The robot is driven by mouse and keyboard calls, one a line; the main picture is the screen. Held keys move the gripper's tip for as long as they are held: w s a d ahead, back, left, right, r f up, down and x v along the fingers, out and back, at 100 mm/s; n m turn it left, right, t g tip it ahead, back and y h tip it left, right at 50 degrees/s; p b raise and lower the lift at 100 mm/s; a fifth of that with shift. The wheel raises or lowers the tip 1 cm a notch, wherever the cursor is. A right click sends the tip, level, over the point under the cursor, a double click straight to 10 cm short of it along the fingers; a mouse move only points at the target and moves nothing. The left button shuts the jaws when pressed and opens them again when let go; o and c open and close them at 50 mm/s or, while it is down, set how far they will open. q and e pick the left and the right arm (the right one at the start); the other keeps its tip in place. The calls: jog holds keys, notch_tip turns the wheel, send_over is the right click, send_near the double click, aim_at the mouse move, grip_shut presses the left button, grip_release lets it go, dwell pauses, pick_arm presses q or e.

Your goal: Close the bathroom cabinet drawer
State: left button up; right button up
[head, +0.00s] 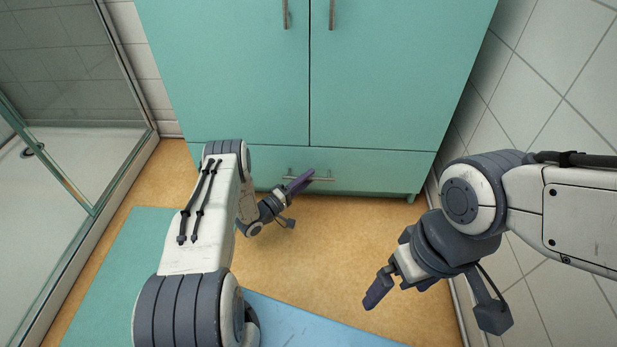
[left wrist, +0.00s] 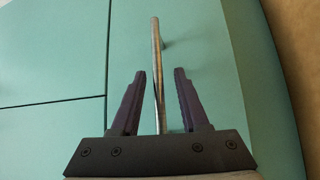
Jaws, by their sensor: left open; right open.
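The teal cabinet (head: 230,70) stands against the back wall, with its drawer (head: 372,170) at the bottom below two doors. The drawer front looks close to flush, with a thin seam above it; I cannot tell exactly how far it stands out. My left gripper (head: 302,182) is at the drawer's metal bar handle (head: 322,179). In the left wrist view, the handle (left wrist: 156,45) runs between the two open purple fingers (left wrist: 160,100), with space on both sides. My right gripper (head: 401,288) is open and empty over the floor at the right, apart from the cabinet.
Both cabinet doors are shut. A glass shower enclosure (head: 75,80) stands at the left and a tiled wall (head: 570,70) at the right. A green mat (head: 125,270) and a blue mat (head: 300,325) lie on the tan floor (head: 330,260). Floor before the drawer is clear.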

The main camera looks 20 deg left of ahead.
pick_arm(q)
jog(key=p+v, duration=0.3)
jog(key=v, duration=0.6)
jog(key=shift+s+a+p, duration=0.2)
jog(key=shift+s+p, duration=0.1)
jog(key=shift+p, duration=0.1)
